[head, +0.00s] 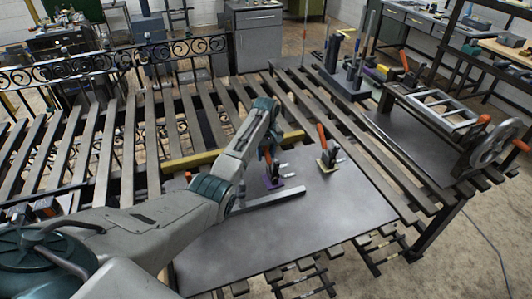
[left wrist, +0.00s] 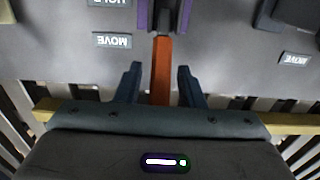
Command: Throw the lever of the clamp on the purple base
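The clamp with an orange lever (head: 267,155) stands on a purple base (head: 276,189) on the grey metal plate. In the left wrist view its orange lever (left wrist: 161,70) points toward my gripper, and part of the purple base (left wrist: 144,14) shows at the top edge. My left gripper (left wrist: 158,78) is open, with one finger on each side of the lever and a gap to both. In the head view my left gripper (head: 265,148) is at the lever, partly hidden by its own wrist. My right gripper is not in view.
A second clamp with an orange lever (head: 321,137) stands close on the right on a tan base. A yellow bar (head: 190,159) runs behind the clamps, and a grey bar (head: 275,199) lies in front. The plate (head: 320,225) is clear toward the front right.

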